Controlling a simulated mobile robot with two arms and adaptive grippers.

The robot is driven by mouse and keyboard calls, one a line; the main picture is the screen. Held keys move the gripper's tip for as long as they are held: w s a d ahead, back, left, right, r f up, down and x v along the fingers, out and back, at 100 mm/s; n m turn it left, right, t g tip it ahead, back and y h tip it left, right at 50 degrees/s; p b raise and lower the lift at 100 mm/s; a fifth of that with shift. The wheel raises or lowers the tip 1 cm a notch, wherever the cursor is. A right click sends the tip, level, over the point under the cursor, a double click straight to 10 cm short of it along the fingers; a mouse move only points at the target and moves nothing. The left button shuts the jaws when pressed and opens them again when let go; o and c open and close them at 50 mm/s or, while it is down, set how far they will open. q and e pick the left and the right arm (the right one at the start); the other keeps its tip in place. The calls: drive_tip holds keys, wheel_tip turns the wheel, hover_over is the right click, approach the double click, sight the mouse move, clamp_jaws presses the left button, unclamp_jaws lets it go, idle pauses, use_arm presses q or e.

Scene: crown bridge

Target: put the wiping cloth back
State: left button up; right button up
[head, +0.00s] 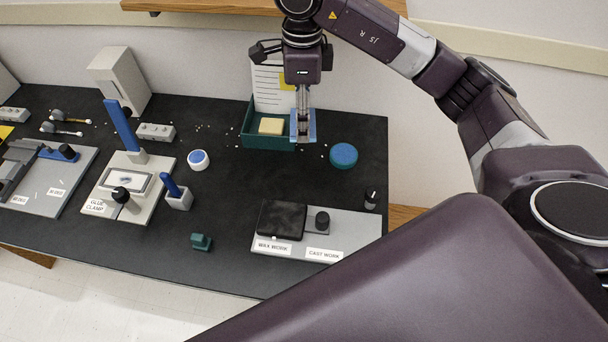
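My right gripper (303,128) points down at the right end of a teal tray (257,141) near the back of the black bench. Its fingers are close together on a light blue flat piece (312,126), which looks like the wiping cloth. The piece hangs upright at the tray's right end; I cannot tell whether it touches the tray. A pale yellow block (271,126) lies in the tray, left of the gripper. My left gripper is not in view.
A white card stands behind the tray. A round blue-topped tin (343,155) is close to the right. A grey work plate (345,228) with a black pad (282,220) lies in front. Blue-handled tools (122,124) stand to the left. A wooden shelf (210,5) hangs above.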

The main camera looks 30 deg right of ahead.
sight(304, 177)
drive_tip(key=shift+w+d+f+m, duration=0.1)
drive_tip(key=shift+w+d+m, duration=0.15)
drive_tip(key=shift+m, duration=0.55)
drive_tip(key=shift+f, duration=0.35)
wheel_tip(304, 177, down, 19)
drive_tip(key=p, duration=0.3)
drive_tip(key=shift+p, duration=0.35)
drive_tip(key=shift+f, duration=0.15)
drive_tip(key=shift+f+b, duration=0.25)
drive_tip(key=shift+b, duration=0.05)
drive_tip(key=o, duration=1.1)
drive_tip(key=shift+r, duration=0.1)
drive_tip(key=shift+r, duration=0.1)
